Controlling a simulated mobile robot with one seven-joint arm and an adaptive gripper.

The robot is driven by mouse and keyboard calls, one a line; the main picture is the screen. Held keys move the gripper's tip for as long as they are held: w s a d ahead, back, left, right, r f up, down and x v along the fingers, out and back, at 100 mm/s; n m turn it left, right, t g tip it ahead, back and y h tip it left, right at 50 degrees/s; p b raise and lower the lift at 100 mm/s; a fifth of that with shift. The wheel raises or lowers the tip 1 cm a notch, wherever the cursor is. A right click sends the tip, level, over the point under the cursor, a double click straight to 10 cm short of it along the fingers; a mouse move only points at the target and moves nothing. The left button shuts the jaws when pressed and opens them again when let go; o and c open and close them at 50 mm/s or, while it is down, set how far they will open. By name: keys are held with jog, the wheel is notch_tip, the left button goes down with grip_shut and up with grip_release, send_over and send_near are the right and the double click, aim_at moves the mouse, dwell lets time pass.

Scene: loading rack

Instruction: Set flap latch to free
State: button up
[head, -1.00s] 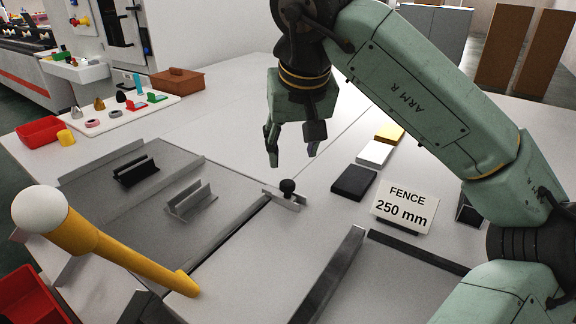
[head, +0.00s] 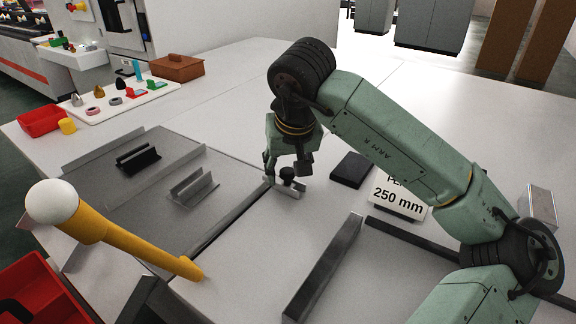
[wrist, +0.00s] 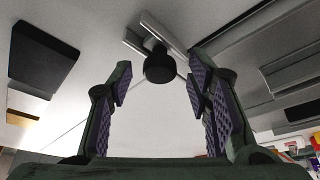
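A small metal slide bar with a round black knob (head: 287,173), which looks like the flap latch, sits on the table at the end of a dark slot. In the wrist view the knob (wrist: 159,68) stands between and beyond my fingertips, with its metal bar (wrist: 150,32) behind it. My gripper (head: 286,170) is open and points down over the knob, one finger to each side. In the wrist view the fingers (wrist: 160,82) show a clear gap to the knob. My fingers partly hide the latch in the head view.
A yellow lever with a white ball (head: 115,235) rises at front left. A dark block (head: 351,169) and the 250 mm sign (head: 398,200) stand right of the gripper. A metal fence bar (head: 325,268) lies in front. Angled brackets (head: 193,188) sit on the grey plate at left.

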grip_shut()
dwell(0.4)
